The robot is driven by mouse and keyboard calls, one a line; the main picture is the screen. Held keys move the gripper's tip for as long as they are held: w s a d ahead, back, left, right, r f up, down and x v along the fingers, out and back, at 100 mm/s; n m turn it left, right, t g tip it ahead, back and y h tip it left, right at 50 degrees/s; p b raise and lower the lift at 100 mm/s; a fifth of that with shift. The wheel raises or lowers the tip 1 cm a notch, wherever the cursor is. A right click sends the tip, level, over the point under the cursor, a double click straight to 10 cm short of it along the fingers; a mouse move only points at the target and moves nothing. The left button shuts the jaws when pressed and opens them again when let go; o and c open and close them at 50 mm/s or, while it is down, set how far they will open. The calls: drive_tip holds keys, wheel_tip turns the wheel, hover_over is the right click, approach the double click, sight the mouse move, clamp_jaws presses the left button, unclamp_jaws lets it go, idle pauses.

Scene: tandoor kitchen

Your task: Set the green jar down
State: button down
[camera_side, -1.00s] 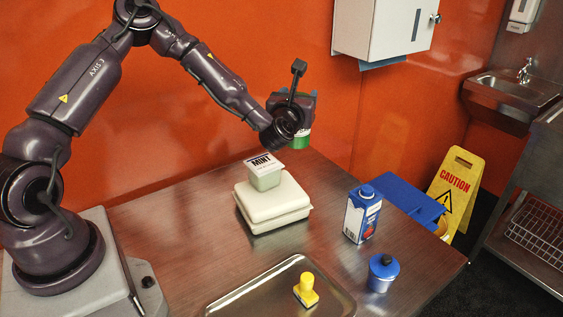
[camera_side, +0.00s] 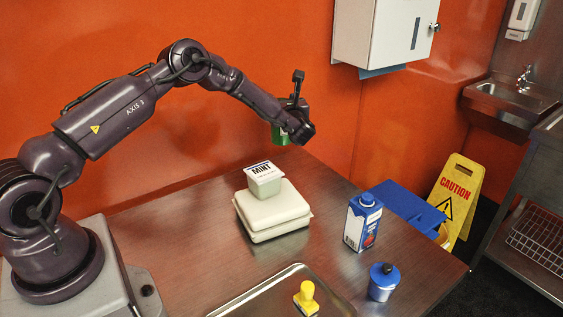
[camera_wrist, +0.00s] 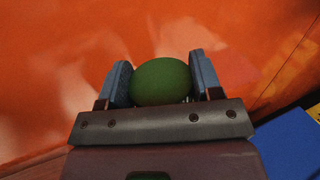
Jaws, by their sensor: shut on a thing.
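The green jar (camera_wrist: 160,82) sits between the two blue-grey finger pads in the wrist view, with its rounded green end showing. My gripper (camera_wrist: 161,80) is shut on it. In the side view my gripper (camera_side: 284,124) is near the orange wall, above the far part of the table, and the green jar (camera_side: 281,137) shows as a small green patch beside it. The rest of the jar is hidden by the gripper there. The jar appears to be held above the table (camera_side: 190,235).
A mint tub (camera_side: 264,181) stands on a stacked cream container (camera_side: 272,213) mid-table. The back table surface looks clear.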

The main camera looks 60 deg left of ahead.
sight(284, 139)
wheel_tip(284, 139, down, 10)
drive_tip(key=shift+r, duration=0.25)
drive_tip(key=shift+f, duration=0.1)
drive_tip(key=shift+c, duration=1.4)
unclamp_jaws()
